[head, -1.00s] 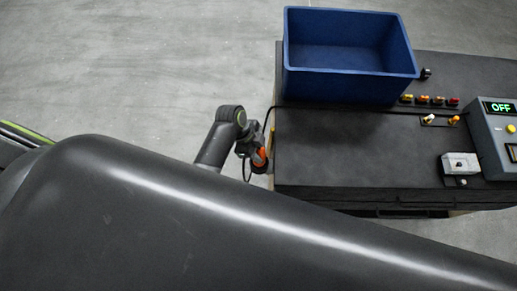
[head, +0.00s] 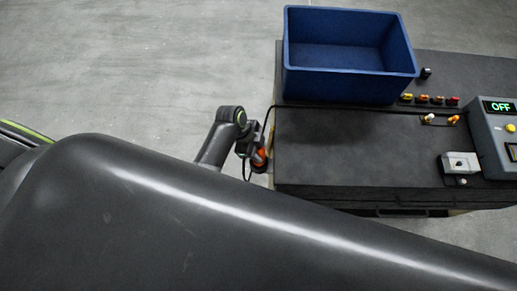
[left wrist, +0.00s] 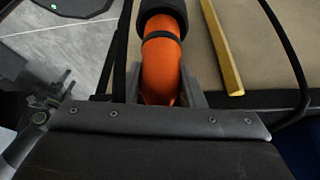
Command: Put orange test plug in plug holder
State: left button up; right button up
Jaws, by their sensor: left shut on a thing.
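The orange test plug (left wrist: 162,68) is held between the fingers of my left gripper (left wrist: 166,88) in the left wrist view. It is a bent orange body with a black band and a black end at the top of the picture. In the head view, my left gripper (head: 257,158) is low beside the left edge of the black-topped bench, with a little orange of the plug (head: 260,157) showing. I cannot make out the plug holder for certain, nor whether the plug's black end touches anything. My right gripper is not in view.
The black bench top (head: 350,150) carries a blue bin (head: 345,85), several small coloured plugs (head: 423,99), a grey box with an OFF display (head: 490,140) and a small white switch box (head: 460,163). A black cable (left wrist: 290,50) and yellow strip (left wrist: 222,45) are near the gripper.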

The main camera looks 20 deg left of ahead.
pick_arm(q)
jog(key=shift+f+b, duration=0.75)
jog(key=shift+f, duration=0.4)
dwell(0.4)
dwell(0.4)
jog(key=shift+r+p, duration=0.15)
jog(key=shift+p, duration=0.2)
jog(key=shift+p, duration=0.6)
dwell(0.8)
jog(key=shift+f+b, duration=0.5)
jog(key=shift+f, duration=0.2)
jog(key=o, duration=0.9)
jog(key=shift+c, duration=0.2)
